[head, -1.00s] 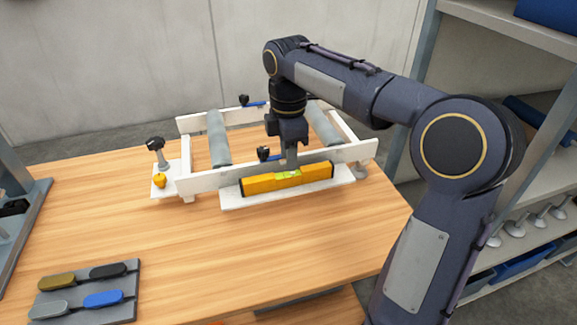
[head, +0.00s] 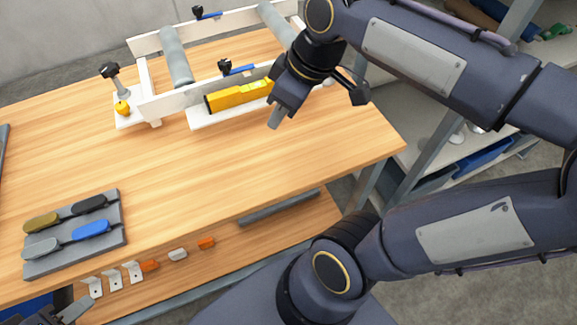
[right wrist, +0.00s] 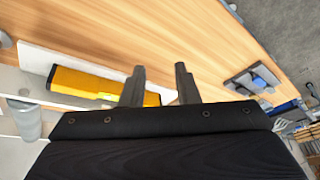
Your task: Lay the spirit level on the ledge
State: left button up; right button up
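The yellow spirit level (head: 228,100) lies lengthwise on the white ledge (head: 203,119) along the front rail of the roller frame. Its right end is hidden behind my right gripper in the head view. My right gripper (head: 275,118) is off the level, just in front of its right end. In the right wrist view the fingers (right wrist: 160,80) stand apart with nothing between them, and the level (right wrist: 88,84) lies beyond them. My left gripper (head: 72,312) shows only partly at the bottom left edge; its opening is unclear.
The white frame (head: 160,106) carries grey rollers and black-knobbed clamps. A grey board (head: 75,250) with several coloured handles lies at the table's left. A lower shelf (head: 225,265) holds small brackets and orange pieces. The middle of the table is clear.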

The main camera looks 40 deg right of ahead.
jog(key=s+a+f+m+t+y, duration=0.1)
jog(key=s+a+f+m+t, duration=0.1)
jog(key=s+a+f+m, duration=0.2)
jog(key=s+f+m, duration=0.3)
jog(key=shift+s+a+f, duration=0.15)
jog(key=shift+s+f, duration=0.05)
jog(key=shift+f, duration=0.15)
jog(key=shift+r, duration=0.1)
jog(key=shift+r+p, duration=1.05)
jog(key=shift+p, duration=0.05)
jog(key=shift+o, duration=0.3)
dwell(0.5)
